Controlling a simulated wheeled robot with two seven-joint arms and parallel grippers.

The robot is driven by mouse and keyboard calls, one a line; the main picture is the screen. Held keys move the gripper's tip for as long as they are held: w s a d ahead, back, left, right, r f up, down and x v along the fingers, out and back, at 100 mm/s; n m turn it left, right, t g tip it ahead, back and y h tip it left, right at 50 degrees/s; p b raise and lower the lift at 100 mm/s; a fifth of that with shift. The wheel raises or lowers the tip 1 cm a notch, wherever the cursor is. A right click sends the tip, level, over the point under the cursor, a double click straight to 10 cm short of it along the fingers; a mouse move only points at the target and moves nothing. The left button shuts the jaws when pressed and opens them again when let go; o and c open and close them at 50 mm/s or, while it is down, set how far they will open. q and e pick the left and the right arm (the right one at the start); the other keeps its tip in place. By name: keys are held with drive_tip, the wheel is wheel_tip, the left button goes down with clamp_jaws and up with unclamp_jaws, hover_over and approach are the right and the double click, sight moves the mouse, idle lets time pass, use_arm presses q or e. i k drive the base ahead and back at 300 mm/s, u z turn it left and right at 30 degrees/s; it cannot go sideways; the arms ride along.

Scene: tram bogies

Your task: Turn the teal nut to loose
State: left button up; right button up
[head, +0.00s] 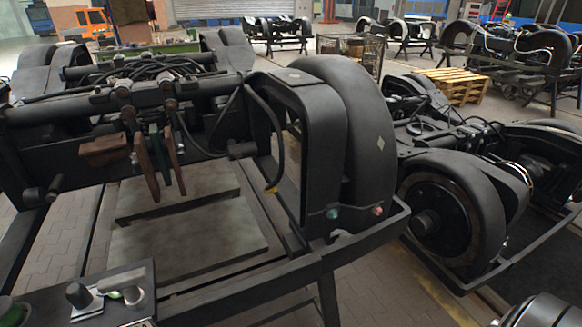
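The teal nut (332,212) is a small blue-green piece low on the front of the black bogie frame (321,150), below the curved wheel cover. A similar small reddish-pink nut (378,210) sits to its right, at the foot of the wheel cover. Both are too small to tell how far they are turned. Neither of my grippers shows in the head view, and nothing is seen touching the teal nut.
A black rail (290,273) runs just below the nuts. A dark box (110,297) with a knob and silver lever stands at the lower left. Another bogie (440,215) stands close on the right. A wooden pallet (457,85) lies behind; paved floor shows between.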

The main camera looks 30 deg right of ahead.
sight(332, 213)
drive_tip(key=z, duration=2.05)
drive_tip(key=k, duration=1.1)
drive_tip(key=z, duration=1.35)
drive_tip(key=i, duration=2.15)
drive_tip(key=u, duration=0.5)
drive_tip(key=i, duration=1.3)
drive_tip(key=u, duration=1.85)
drive_tip(key=i, duration=0.95)
drive_tip(key=u, duration=0.9)
